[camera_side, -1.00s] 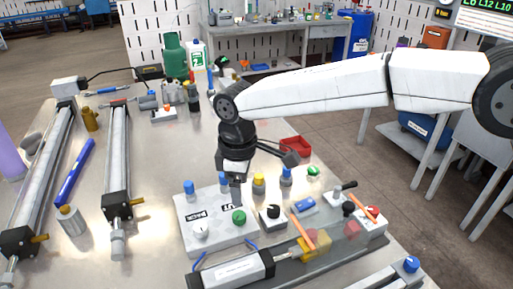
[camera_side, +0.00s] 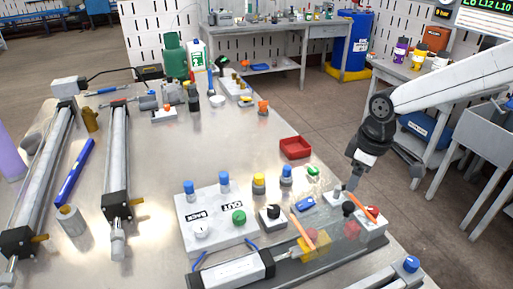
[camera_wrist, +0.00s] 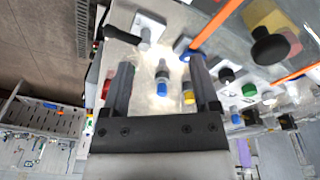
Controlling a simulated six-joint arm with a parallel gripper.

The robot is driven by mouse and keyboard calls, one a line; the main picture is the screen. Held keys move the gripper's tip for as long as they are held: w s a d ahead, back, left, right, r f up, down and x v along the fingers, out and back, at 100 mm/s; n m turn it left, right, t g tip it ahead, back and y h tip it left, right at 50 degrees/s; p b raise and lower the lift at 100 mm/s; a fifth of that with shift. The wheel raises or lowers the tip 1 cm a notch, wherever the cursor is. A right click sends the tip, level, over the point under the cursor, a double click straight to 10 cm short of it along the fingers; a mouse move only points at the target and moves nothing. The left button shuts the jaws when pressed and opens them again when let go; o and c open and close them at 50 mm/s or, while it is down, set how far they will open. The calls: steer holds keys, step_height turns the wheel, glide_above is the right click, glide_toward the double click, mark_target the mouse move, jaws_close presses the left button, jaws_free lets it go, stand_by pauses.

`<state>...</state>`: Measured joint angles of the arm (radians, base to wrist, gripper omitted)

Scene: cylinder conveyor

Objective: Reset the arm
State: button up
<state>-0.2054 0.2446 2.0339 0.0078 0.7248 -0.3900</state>
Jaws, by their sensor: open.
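My gripper (camera_side: 350,184) hangs over the right side of the bench, tilted, close to a white block (camera_side: 374,224) with a red part and a black knob. Whether it touches anything there is unclear in the side view. In the wrist view my gripper (camera_wrist: 161,62) is open, with both dark fingers apart and no object clearly held between them. A blue-topped cylinder (camera_wrist: 161,82) shows between the fingers, farther away. A white panel (camera_side: 205,240) labelled BACK and OUT stands left of the gripper, with a green button (camera_side: 239,217) on it.
A pneumatic cylinder (camera_side: 232,269), orange bars (camera_side: 302,230) and a yellow block (camera_side: 305,248) lie at the front. A red tray (camera_side: 295,147) sits at the bench's right edge. Long actuators (camera_side: 117,150) lie at left. The bench middle is clear.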

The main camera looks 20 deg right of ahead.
steer(key=s+d+f+m, duration=0.2)
steer(key=s+d+m, duration=0.1)
steer(key=s, duration=0.3)
steer(key=s+d+f+m+t, duration=0.1)
steer(key=s+d+f+m, duration=0.2)
steer(key=s+d, duration=0.2)
steer(key=shift+s+d+m, duration=0.2)
steer(key=shift+s+m, duration=0.2)
steer(key=shift+s, duration=0.05)
jaws_close()
stand_by(1.0)
